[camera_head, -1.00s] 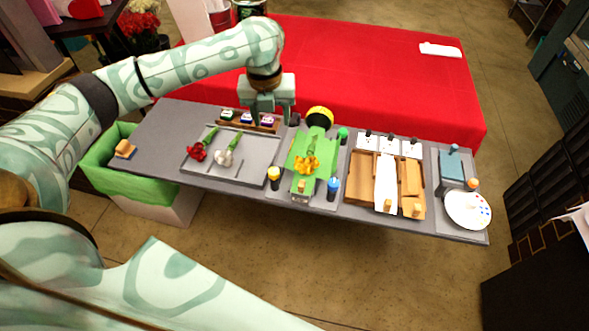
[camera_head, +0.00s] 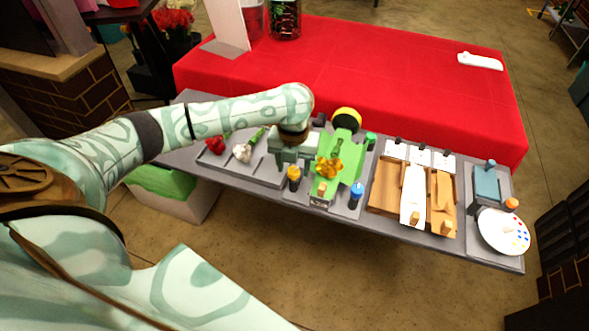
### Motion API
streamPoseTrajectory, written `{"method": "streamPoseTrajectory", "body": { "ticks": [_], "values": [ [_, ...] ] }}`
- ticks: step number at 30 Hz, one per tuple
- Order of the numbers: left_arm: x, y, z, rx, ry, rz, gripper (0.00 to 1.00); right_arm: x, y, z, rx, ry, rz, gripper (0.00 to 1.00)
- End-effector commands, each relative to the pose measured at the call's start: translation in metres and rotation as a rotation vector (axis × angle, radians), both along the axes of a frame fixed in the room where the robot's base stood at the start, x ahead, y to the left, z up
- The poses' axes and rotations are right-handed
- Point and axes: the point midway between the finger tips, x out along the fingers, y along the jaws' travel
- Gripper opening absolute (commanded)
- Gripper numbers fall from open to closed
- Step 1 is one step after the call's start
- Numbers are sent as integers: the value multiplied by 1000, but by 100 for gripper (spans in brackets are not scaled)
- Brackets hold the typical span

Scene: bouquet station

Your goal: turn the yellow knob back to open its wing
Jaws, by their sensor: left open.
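The yellow knob (camera_head: 294,173) is a short dark post with a yellow top at the front left of the wrapping fixture. The green wrap (camera_head: 324,190) lies on the fixture with an orange flower (camera_head: 329,168) on it. I cannot tell which flap is the yellow knob's wing or how far it is turned. My left gripper (camera_head: 291,164) is open, pointing down just behind and above the yellow knob. It hides the fixture's left edge; I cannot tell if it touches the knob. My right gripper is not in view.
A blue knob (camera_head: 356,190) and a green knob (camera_head: 370,139) stand at the fixture's right side. A yellow-and-black roll (camera_head: 346,120) is behind. Red and white flowers (camera_head: 242,153) lie on the left tray. Wooden boxes (camera_head: 385,194) and a paint palette (camera_head: 503,231) are to the right.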

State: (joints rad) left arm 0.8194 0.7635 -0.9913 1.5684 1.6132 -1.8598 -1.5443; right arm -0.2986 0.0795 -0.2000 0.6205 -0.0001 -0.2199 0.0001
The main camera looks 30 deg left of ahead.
Motion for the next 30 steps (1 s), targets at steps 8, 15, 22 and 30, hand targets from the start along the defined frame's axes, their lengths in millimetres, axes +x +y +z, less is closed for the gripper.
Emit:
{"method": "streamPoseTrajectory", "body": {
  "ticks": [8, 15, 22, 30],
  "values": [
    [0, 0, -6, 0, -1, 1, 50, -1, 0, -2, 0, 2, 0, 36],
    [0, 0, -6, 0, -1, 1, 9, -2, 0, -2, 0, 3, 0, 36],
    [0, 0, -5, 0, -1, 8, 6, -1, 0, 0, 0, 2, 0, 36],
    [0, 0, 1, 0, 0, 106, 6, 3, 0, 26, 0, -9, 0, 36]
  ]
}}
